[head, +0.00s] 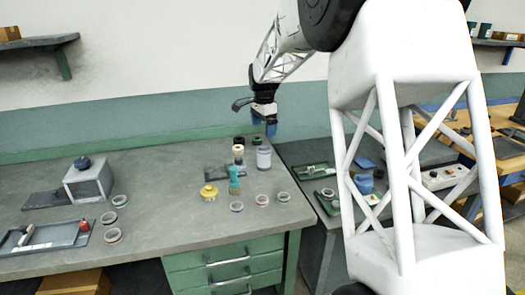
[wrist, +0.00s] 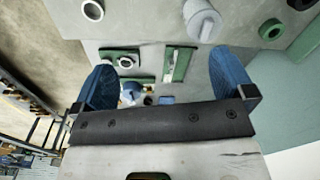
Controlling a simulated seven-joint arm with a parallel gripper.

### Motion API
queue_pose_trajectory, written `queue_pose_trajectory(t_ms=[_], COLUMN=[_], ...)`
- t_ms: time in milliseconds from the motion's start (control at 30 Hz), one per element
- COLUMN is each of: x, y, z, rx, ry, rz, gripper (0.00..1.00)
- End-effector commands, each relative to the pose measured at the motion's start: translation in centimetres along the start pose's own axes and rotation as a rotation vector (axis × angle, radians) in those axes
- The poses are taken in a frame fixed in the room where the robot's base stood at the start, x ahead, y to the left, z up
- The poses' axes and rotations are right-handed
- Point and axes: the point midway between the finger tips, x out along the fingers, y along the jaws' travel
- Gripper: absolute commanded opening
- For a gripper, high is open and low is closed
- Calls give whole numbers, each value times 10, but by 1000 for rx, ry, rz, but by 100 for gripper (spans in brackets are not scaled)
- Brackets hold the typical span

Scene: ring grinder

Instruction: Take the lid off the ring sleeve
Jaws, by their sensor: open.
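My gripper (head: 270,128) hangs above the back right part of the grey-green bench in the head view, its blue fingers pointing down. In the wrist view its two blue fingers (wrist: 163,82) are wide apart with nothing held between them. A pale grey cylinder (head: 263,157), which looks like the ring sleeve, stands upright on the bench below the gripper, apart from it. In the wrist view the cylinder (wrist: 203,24) is near the top edge, beyond the fingertips and partly cut off. I cannot make out its lid separately from its body.
Dark and pale round pieces (head: 239,150), a teal brush (head: 234,182), a yellow piece (head: 209,192) and several rings (head: 262,200) crowd near the cylinder. A grey block with a dark knob (head: 88,180) and a tray (head: 62,235) are left.

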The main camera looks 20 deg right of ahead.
Motion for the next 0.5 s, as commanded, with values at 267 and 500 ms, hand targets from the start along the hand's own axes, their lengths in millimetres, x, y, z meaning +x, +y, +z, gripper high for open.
queue_pose_trajectory(t_ms=[267,500], x=[44,66], y=[-55,-79], z=[-30,-44], rx=[164,246], ry=[-8,-10], rz=[25,35], gripper=[100,100])
